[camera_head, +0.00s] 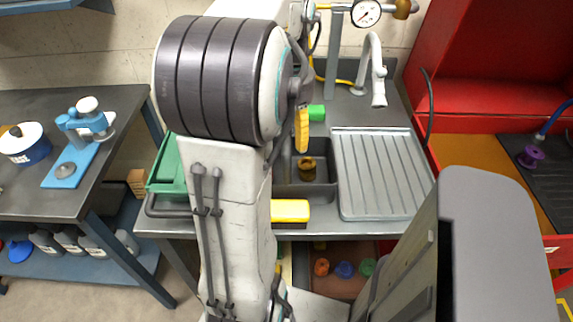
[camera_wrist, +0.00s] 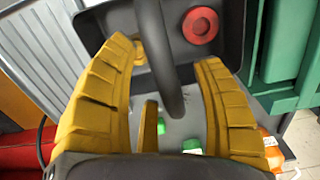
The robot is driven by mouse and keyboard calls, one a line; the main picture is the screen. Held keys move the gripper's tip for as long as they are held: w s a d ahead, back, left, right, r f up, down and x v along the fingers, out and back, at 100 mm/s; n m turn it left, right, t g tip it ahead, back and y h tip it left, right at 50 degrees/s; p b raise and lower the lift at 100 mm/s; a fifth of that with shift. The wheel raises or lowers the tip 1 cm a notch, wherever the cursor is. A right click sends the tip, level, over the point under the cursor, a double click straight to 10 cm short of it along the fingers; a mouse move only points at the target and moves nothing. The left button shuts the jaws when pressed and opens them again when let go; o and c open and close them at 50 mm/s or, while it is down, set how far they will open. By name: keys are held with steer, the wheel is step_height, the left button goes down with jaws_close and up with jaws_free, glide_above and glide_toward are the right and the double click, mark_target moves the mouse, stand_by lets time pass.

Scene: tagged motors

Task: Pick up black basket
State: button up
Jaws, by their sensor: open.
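A dark grey-black basket-like container (camera_wrist: 232,40) lies below my gripper in the wrist view. Its open inside holds a red ring-shaped part (camera_wrist: 200,26) and a yellow-brown part (camera_wrist: 138,52). A thick dark bar runs between my fingers; I cannot tell whether it is a handle or a divider. In the head view the dark container (camera_head: 324,172) shows beside my arm, with a brown-yellow part (camera_head: 307,168) in it; its left side is hidden. My gripper (camera_wrist: 165,56) is open, one yellow finger on each side of the bar. One finger also shows in the head view (camera_head: 302,130).
A ribbed grey tray (camera_head: 378,170) lies right of the container, with a grey tap (camera_head: 376,75) behind. A green bin (camera_head: 166,168) stands left. A green block (camera_head: 316,112) is behind. A yellow block (camera_head: 290,211) is at the front edge. A red cabinet (camera_head: 480,60) stands right.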

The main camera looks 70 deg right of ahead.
jaws_close()
stand_by(0.7)
